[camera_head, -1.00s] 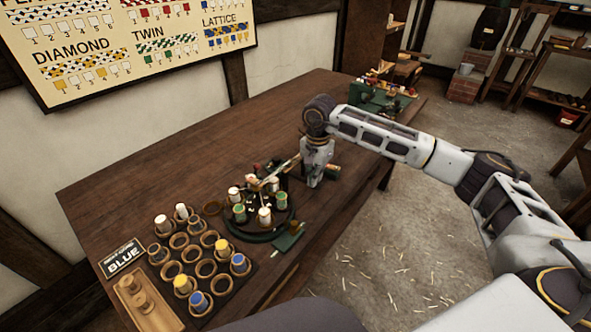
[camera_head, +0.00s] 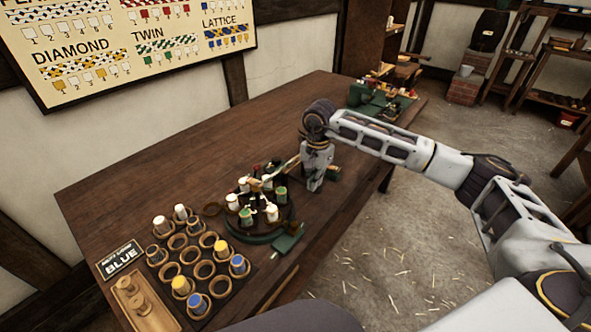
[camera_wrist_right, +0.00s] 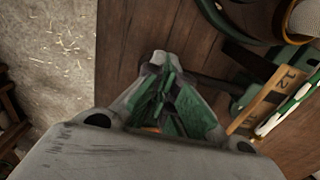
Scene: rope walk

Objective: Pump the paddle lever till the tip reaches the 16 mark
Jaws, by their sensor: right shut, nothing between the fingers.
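The braiding machine (camera_head: 250,238) is a round dark-green base with white and green bobbins, on the table's front half. My right gripper (camera_head: 313,187) is shut and points down just right of it, low over the table. In the wrist view the gripper (camera_wrist_right: 165,115) has green shapes at its tips; I cannot tell whether these are its pads or the paddle lever. A wooden scale (camera_wrist_right: 272,98) with a 12 mark and a green-and-white braid (camera_wrist_right: 290,108) lie right of the gripper. The braid's tip and the 16 mark cannot be made out. My left gripper is out of view.
A flat green plate (camera_head: 288,240) sits at the machine's front right. A bobbin rack (camera_head: 204,269), a BLUE sign (camera_head: 121,257) and a wooden tray (camera_head: 150,307) are at the left. More green equipment (camera_head: 385,103) stands at the far end. The table's back middle (camera_head: 215,150) is clear.

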